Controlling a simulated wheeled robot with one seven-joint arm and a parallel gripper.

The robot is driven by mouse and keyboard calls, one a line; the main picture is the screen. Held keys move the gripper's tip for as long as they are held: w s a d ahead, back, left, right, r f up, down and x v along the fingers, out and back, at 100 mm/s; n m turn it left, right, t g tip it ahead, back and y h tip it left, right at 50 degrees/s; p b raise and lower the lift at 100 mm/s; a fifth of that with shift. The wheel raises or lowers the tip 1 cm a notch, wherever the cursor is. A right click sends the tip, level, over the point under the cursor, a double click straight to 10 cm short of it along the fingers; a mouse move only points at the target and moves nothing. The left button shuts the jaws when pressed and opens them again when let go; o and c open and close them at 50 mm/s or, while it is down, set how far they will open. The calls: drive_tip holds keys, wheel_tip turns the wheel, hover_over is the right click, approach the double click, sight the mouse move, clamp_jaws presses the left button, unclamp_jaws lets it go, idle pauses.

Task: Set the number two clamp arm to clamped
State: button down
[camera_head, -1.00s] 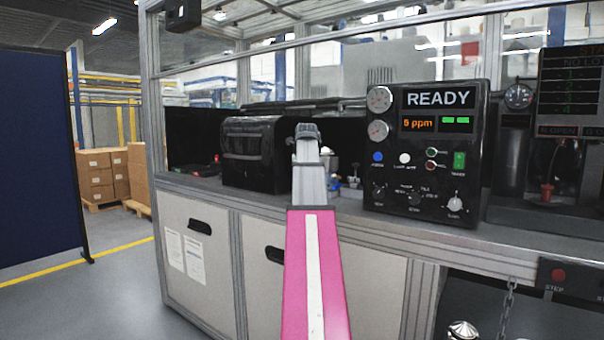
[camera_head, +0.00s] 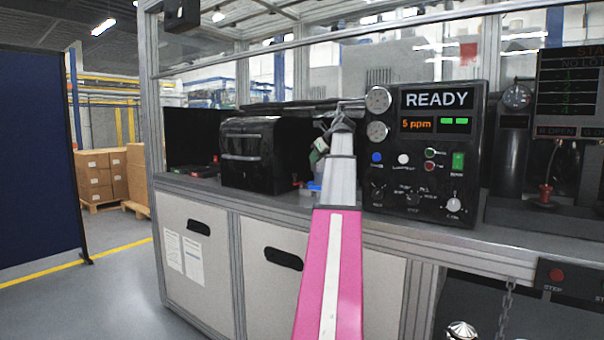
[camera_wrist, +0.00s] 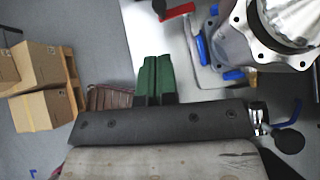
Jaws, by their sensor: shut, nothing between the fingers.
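My gripper (camera_wrist: 156,78) shows its green fingers side by side, shut and empty, in the wrist view. In the head view my gripper (camera_head: 317,152) hangs in front of the bench's dark recess, left of the control box. Right of the fingers in the wrist view is a pale fixture with a red handle (camera_wrist: 176,11) and blue parts (camera_wrist: 204,49). A flanged metal housing (camera_wrist: 262,45) stands at the upper right. The fingers appear apart from these parts. I cannot read any number on a clamp arm, nor tell which is number two or its position.
The control box (camera_head: 424,150) reads READY and stands close to the right of my arm. A black rounded case (camera_head: 250,153) stands to the left on the bench (camera_head: 345,212). Cardboard boxes (camera_wrist: 45,110) are on the floor. A window rail crosses above the bench.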

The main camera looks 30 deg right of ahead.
drive_tip(key=x, duration=1)
drive_tip(key=shift+w, duration=0.1)
idle(0.3)
